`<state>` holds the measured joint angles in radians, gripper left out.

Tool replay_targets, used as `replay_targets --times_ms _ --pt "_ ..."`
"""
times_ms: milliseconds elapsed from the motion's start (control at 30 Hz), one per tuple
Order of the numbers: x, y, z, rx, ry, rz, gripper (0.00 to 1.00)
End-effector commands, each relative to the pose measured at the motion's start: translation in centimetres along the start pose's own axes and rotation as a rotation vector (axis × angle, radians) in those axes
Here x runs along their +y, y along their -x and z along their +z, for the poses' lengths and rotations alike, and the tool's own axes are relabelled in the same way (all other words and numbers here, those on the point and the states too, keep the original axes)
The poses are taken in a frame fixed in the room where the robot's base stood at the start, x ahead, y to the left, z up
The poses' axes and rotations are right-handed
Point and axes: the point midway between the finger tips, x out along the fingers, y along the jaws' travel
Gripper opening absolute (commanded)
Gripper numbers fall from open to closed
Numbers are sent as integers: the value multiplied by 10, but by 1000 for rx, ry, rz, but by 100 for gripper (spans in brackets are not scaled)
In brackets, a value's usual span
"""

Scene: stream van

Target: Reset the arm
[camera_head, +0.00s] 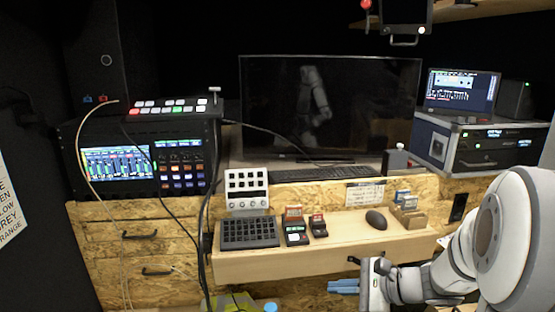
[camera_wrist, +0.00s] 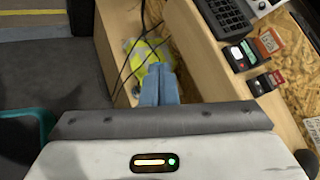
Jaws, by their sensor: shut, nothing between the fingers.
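My gripper (camera_head: 344,287) shows at the lower right of the head view, its blue fingers pointing left. It is in front of and below the front edge of the wooden desk (camera_head: 300,262), apart from it. In the wrist view the two blue fingers of my gripper (camera_wrist: 160,72) are together, with nothing between them. My white and grey arm reaches in from the right edge of the head view, bent at the elbow.
The desk holds a black keypad (camera_head: 249,233), small card readers (camera_head: 295,226) and a mouse (camera_head: 376,219). A monitor (camera_head: 330,105) stands behind. Cables (camera_head: 205,215) hang at the left. A yellow-green item (camera_wrist: 145,52) lies below the desk.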

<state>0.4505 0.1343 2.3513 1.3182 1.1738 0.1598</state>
Motion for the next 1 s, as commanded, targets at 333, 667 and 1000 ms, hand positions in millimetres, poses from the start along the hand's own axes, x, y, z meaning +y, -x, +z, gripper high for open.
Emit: replay_targets --times_ms 333,667,1000 --pt "76 63 113 228 824 652 0" --pt "70 132 142 431 1416 989 0" --pt "68 138 144 456 1483 1025 0"
